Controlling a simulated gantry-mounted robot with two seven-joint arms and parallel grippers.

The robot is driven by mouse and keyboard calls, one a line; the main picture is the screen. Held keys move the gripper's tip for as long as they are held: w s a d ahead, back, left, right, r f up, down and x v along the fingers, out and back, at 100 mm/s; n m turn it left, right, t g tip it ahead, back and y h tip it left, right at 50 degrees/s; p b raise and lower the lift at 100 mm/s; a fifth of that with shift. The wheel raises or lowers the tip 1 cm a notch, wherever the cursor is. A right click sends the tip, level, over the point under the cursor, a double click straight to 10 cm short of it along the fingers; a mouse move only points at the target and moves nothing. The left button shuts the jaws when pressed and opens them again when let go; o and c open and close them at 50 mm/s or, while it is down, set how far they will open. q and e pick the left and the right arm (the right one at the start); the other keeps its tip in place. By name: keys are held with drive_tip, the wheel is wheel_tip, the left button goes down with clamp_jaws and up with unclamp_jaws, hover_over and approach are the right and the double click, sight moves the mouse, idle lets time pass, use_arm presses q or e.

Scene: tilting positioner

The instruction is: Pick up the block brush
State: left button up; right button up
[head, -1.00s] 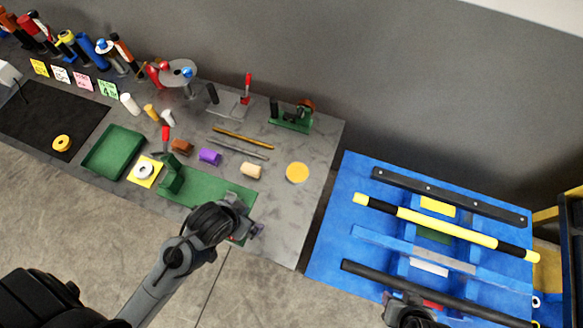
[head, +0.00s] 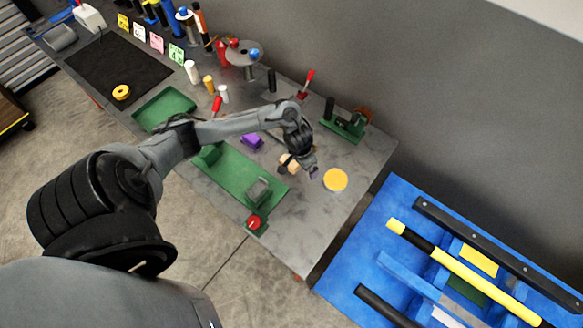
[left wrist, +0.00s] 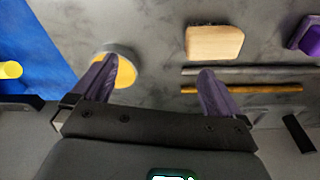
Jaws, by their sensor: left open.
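A tan, wood-coloured block (head: 291,163), which looks like the block brush, lies on the grey table. My left gripper partly hides it in the head view. In the left wrist view the block (left wrist: 214,41) lies whole and clear, above and beyond the right fingertip. My left gripper (head: 299,172) is over the table close to the block, open and empty. In the left wrist view its two purple fingers (left wrist: 157,78) are wide apart. The left fingertip overlaps a yellow disc (left wrist: 126,68). My right gripper is not in view.
A purple block (head: 251,142) lies left of the tan block, and the yellow disc (head: 335,180) to its right. Two thin rods (left wrist: 250,71) lie near the tan block. A green fixture (head: 345,125) stands behind. A blue bench (head: 352,252) is at the right.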

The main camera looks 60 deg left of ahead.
sight(289, 165)
use_arm(q)
drive_tip(key=a+n, duration=0.1)
drive_tip(key=a, duration=0.1)
drive_tip(key=s+a+n+g, duration=0.1)
drive_tip(key=a, duration=0.4)
drive_tip(key=shift+s+r+n+g+b, duration=0.3)
drive_tip(key=shift+s+n+b, duration=0.05)
drive_tip(key=shift+n+b, duration=0.05)
wheel_tip(289, 165, down, 4)
drive_tip(key=shift+s+b, duration=0.15)
drive_tip(key=shift+b, duration=0.2)
drive_tip(key=shift+a+f+b, duration=0.1)
drive_tip(key=shift+f+b, duration=0.3)
drive_tip(key=shift+f, duration=2.7)
drive_tip(key=shift+c, duration=0.5)
drive_tip(key=c, duration=0.7)
